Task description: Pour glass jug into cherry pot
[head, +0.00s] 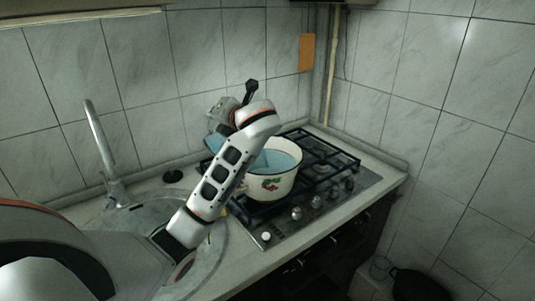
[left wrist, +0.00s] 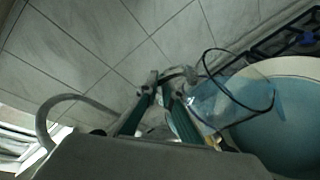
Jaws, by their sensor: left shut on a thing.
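The cherry pot (head: 284,184) is white with a dark rim and a cherry picture, and stands on the hob with light blue liquid inside. It fills the right of the left wrist view (left wrist: 285,72). The clear glass jug (left wrist: 207,103) has a dark rim loop and lies tilted in that view, its mouth toward the pot and overlapping its edge. Whether liquid is flowing cannot be seen. My left gripper (left wrist: 166,80) is shut on the jug at its handle side, left of the pot. In the head view my arm hides much of the jug. My right gripper is not in view.
The black hob grate (head: 335,150) has free room right of the pot. A round steel sink (head: 150,218) with a tall tap (head: 98,145) lies to the left. Tiled walls close off the back and right. A dark object (head: 415,285) is low at the right.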

